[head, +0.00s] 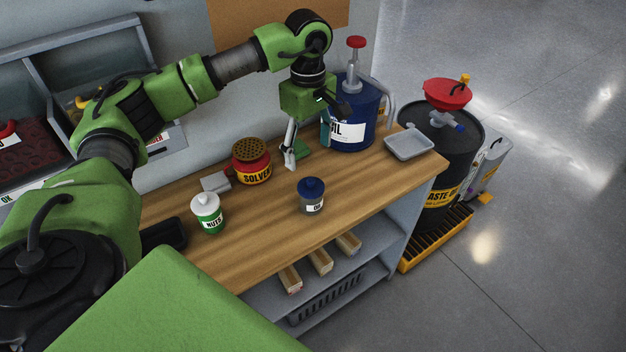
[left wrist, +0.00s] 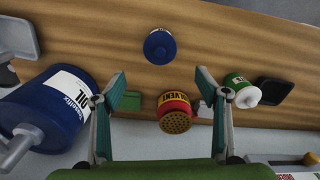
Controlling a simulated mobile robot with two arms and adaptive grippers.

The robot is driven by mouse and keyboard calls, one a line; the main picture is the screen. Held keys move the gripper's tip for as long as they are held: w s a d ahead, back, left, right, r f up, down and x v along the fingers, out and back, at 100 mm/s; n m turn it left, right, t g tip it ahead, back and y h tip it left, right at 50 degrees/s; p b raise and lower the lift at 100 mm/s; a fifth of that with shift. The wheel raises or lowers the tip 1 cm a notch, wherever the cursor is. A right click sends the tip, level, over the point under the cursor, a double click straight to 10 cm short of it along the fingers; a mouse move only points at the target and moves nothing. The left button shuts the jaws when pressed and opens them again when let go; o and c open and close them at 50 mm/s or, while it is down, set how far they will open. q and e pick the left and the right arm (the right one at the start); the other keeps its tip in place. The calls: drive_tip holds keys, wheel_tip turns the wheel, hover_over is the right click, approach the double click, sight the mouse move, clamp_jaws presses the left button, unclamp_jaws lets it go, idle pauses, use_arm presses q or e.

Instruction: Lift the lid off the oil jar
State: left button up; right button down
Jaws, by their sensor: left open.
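The oil jar (head: 311,205) is a small grey jar with a white label, upright on the wooden workbench (head: 255,245). Its blue knobbed lid (head: 311,187) sits on top. In the left wrist view the blue lid (left wrist: 160,46) is seen from above, beyond the fingertips and roughly centred between them. My left gripper (head: 308,148) points down over the back of the bench, behind the jar and apart from it. In the wrist view its fingers (left wrist: 160,84) are spread with nothing held. My right gripper is not in view.
A red solvent pot (head: 252,162) and a white-lidded nuts jar (head: 207,212) stand left of the oil jar. A large blue oil drum with a pump (head: 350,115) stands behind, near my gripper. A grey tray (head: 409,143) lies at the right end. The bench right of the jar is clear.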

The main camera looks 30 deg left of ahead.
sight(311, 181)
use_arm(q)
wheel_tip(311, 181, down, 3)
drive_tip(key=shift+f+p, duration=0.1)
drive_tip(key=shift+p, duration=0.25)
drive_tip(key=shift+w+f, duration=0.3)
drive_tip(key=shift+f, duration=0.5)
drive_tip(key=shift+s+d+f+p, duration=0.15)
drive_tip(key=shift+f+p, duration=0.2)
drive_tip(key=shift+p, duration=0.1)
drive_tip(key=shift+s+d+f+p, duration=0.15)
drive_tip(key=shift+f+p, duration=0.2)
drive_tip(key=shift+p, duration=0.1)
drive_tip(key=shift+s+d+f+p, duration=0.1)
drive_tip(key=shift+f+p, duration=0.2)
drive_tip(key=shift+f, duration=0.3)
drive_tip(key=shift+s+d+f+p, duration=0.1)
drive_tip(key=shift+f+p, duration=0.15)
drive_tip(key=shift+f, duration=0.35)
drive_tip(key=shift+w+a+f, duration=0.1)
drive_tip(key=shift+f, duration=0.55)
drive_tip(key=c, duration=0.8)
drive_tip(key=shift+r, duration=0.1)
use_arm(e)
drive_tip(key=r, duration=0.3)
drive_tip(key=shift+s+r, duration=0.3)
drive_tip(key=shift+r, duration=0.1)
